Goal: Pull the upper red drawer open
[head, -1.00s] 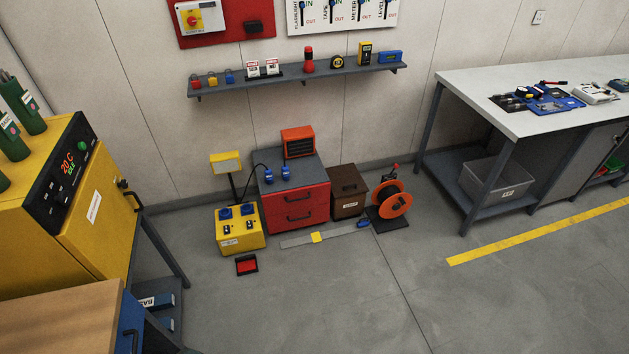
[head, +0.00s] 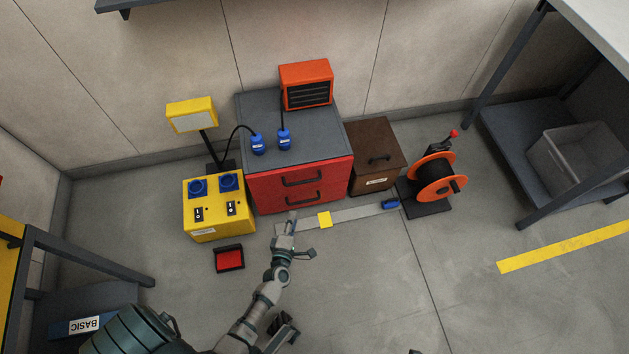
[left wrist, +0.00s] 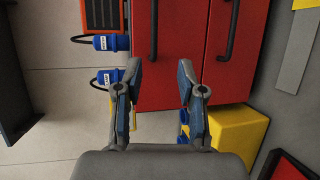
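The upper red drawer (head: 265,180) is shut, flush in the front of a grey-topped cabinet. Its dark bar handle (head: 301,180) is above the lower drawer's handle (head: 302,198). My left gripper (head: 300,238) is open and empty, low in front of the cabinet in the head view. In the left wrist view, the open fingers (left wrist: 160,80) face the red fronts, and the upper handle (left wrist: 154,30) lies beyond the fingertips, apart from them. The lower handle (left wrist: 231,30) is to its right.
An orange heater (head: 306,84) and blue plugs stand on the cabinet. A yellow power box (head: 218,218) is to its left, a brown box (head: 372,155) and cable reel (head: 437,178) to its right. A flat grey strip (head: 350,213) lies in front, a red tray (head: 229,259) nearer.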

